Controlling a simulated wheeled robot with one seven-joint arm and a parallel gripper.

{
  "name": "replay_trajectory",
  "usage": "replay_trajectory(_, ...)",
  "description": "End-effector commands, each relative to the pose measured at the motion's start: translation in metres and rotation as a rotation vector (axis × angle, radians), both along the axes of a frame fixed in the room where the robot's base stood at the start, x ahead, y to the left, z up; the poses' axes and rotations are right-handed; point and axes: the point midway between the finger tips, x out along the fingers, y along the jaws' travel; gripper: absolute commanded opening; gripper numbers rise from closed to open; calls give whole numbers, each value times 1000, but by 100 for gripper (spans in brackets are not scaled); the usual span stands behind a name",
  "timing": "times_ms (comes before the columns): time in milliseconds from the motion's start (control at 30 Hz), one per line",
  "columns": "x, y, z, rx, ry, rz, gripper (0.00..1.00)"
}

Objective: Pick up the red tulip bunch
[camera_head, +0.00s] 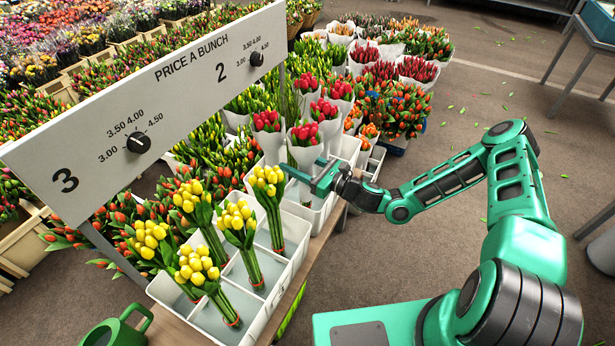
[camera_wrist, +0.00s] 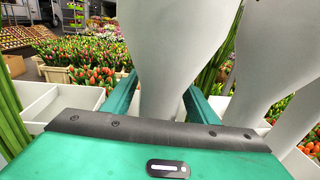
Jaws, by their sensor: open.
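A red tulip bunch (camera_head: 305,133) in a white paper cone stands upright in the white divided bin, just beyond the yellow bunches. My gripper (camera_head: 312,178) is at the lower part of its wrap, below the flowers. In the wrist view, my open gripper (camera_wrist: 160,98) has one green finger on each side of a white wrap (camera_wrist: 168,50). I cannot tell whether the fingers touch it. The red blooms are out of the wrist view. Other red bunches (camera_head: 267,121) stand close by in white wraps.
Several yellow tulip bunches (camera_head: 239,222) stand in the near compartments of the white bin (camera_head: 278,296). A price board (camera_head: 190,85) spans the left. More wraps (camera_wrist: 277,60) crowd the gripper's right in the wrist view. A green watering can (camera_head: 118,331) is at the near left. Floor (camera_head: 420,150) lies open to the right.

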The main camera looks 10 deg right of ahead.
Motion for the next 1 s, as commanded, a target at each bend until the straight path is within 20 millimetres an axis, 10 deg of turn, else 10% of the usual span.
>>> replay_trajectory(233,2,2,0,1,1,0,51)
replay_trajectory(467,1,1,0,1,1,0,0)
replay_trajectory(1000,1,1,21,-1,-2,1,0)
